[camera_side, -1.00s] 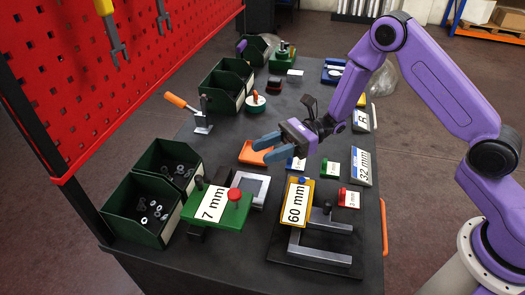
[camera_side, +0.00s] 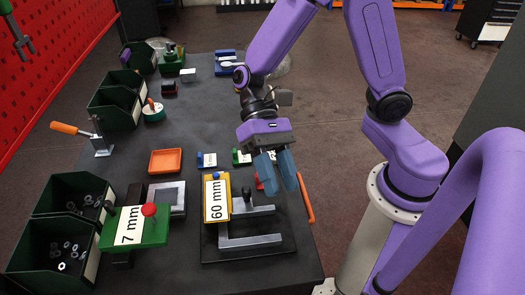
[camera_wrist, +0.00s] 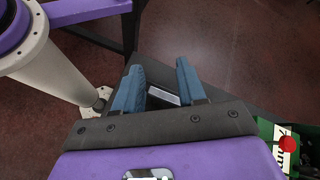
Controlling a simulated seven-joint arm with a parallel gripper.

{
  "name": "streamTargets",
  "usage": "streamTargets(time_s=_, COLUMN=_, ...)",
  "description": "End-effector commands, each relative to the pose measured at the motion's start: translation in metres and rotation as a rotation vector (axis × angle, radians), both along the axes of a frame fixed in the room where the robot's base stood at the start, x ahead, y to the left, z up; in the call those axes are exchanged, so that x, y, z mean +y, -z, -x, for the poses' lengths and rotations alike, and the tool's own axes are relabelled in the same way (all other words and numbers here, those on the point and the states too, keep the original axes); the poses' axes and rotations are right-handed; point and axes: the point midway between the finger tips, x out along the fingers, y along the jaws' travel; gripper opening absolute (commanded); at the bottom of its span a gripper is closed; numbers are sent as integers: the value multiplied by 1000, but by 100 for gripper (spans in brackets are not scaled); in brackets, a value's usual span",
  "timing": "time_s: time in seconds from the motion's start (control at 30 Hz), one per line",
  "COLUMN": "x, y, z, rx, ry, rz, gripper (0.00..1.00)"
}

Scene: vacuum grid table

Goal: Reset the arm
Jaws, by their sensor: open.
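My gripper (camera_side: 278,172) has two blue fingers that are spread apart with nothing between them. In the side view it points down above the right edge of the dark table, right of the yellow 60 mm block (camera_side: 217,198). It partly hides a small red piece (camera_side: 259,183) behind its fingers. In the wrist view my gripper (camera_wrist: 158,78) also shows apart and empty, above the table's edge with brown floor beyond.
The green 7 mm block (camera_side: 152,229) and green bins (camera_side: 47,255) of nuts stand at the front left. An orange tray (camera_side: 166,161) and an orange-handled clamp (camera_side: 98,140) lie farther back. A red pegboard (camera_side: 60,60) rises at left.

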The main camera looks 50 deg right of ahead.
Motion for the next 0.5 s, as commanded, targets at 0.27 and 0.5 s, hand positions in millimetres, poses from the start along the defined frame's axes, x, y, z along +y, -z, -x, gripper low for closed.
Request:
streamTargets(time_s=0.27, x=-84, y=-2, z=50, rx=-501, ry=-565, rz=21, gripper=40)
streamTargets(time_s=0.5, x=-128, y=-8, z=46, rx=-900, ry=-957, rz=-24, gripper=40)
